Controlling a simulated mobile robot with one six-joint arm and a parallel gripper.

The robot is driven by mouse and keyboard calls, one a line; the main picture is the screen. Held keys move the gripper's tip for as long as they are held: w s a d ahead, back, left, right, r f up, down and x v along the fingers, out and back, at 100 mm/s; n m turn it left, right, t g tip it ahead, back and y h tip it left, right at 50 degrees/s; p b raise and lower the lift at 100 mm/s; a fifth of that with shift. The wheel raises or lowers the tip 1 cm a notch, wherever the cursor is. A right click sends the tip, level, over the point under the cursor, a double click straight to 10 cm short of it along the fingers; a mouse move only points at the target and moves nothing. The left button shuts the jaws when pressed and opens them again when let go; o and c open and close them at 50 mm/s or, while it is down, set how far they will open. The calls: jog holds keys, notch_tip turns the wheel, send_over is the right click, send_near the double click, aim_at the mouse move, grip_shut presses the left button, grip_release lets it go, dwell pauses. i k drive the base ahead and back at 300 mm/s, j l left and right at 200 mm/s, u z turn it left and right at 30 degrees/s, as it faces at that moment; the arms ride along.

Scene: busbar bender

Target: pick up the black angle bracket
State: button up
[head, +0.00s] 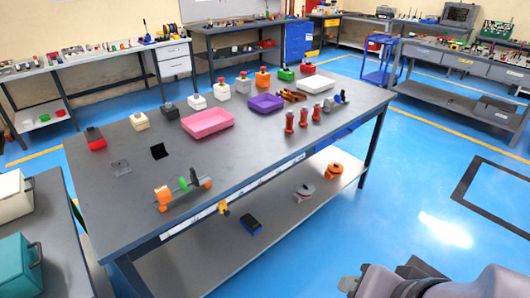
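A small flat black piece (159,151), which looks like the black angle bracket, lies on the left part of the grey workbench (240,160). Its exact shape is too small to make out. My gripper (349,285) shows only in part at the bottom edge, right of centre, in front of the bench and far from the black piece. Whether its fingers are open or shut cannot be made out.
A pink tray (208,123), a purple tray (266,103) and a white tray (315,85) stand on the bench. An orange and green device (183,192) sits near its front edge. Several button boxes line the back.

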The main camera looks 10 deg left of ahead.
aim_at(158, 151)
jog(key=u, duration=1.4)
jog(key=i+l, duration=0.1)
jog(key=i, duration=0.5)
jog(key=i+l, duration=0.15)
jog(key=i, duration=0.45)
jog(key=i+l, duration=0.1)
jog(key=i, duration=0.55)
jog(key=k+l+z, duration=0.05)
